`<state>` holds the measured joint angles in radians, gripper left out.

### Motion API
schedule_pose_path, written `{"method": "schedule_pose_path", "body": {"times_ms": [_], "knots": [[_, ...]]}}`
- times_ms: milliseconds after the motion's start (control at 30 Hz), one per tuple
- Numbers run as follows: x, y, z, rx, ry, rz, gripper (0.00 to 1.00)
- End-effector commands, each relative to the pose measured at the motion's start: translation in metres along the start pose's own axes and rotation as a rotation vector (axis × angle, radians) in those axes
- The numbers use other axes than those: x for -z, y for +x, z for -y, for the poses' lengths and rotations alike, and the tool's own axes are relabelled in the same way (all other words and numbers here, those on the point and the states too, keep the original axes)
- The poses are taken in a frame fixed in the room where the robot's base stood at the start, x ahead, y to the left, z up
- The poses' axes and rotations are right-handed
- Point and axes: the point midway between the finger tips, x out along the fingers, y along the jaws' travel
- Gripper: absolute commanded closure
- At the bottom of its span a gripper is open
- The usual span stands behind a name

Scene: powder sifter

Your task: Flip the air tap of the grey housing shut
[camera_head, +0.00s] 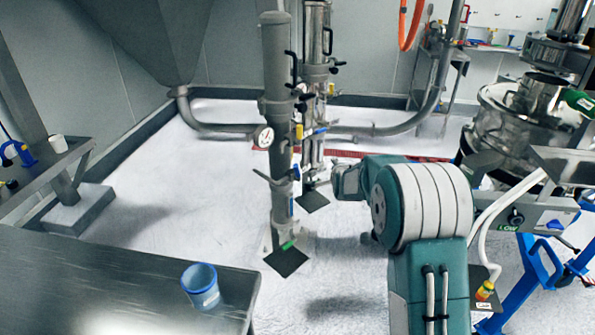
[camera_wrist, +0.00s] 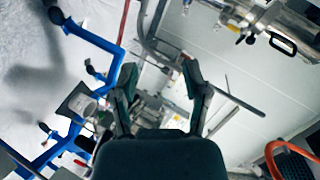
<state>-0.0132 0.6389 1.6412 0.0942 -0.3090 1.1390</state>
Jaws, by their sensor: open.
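The grey housing (camera_head: 277,110) stands upright left of centre in the head view, with a round gauge (camera_head: 263,137) on its left side. A shiny steel housing (camera_head: 315,75) stands close behind. My gripper (camera_wrist: 160,80) shows in the wrist view with its fingers spread and nothing between them. A steel housing with a black handle (camera_wrist: 283,44) shows at the wrist view's upper right.
A dark metal table (camera_head: 110,290) with a blue-rimmed cup (camera_head: 201,285) stands front left. A steel sifter (camera_head: 520,115) and a blue frame (camera_head: 535,270) stand at right. An orange hose (camera_head: 410,25) hangs at the top. White floor lies open left of the grey housing.

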Motion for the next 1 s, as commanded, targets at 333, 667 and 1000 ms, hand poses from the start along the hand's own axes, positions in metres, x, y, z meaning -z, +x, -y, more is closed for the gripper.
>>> {"method": "schedule_pose_path", "body": {"times_ms": [333,667,1000], "knots": [[-0.035,-0.004,-0.015,0.457,-1.127,-0.04,0.41],[-0.076,-0.028,-0.026,0.768,-1.541,-0.097,0.41],[-0.096,0.008,-0.002,0.769,-1.542,-0.097,0.41]]}}
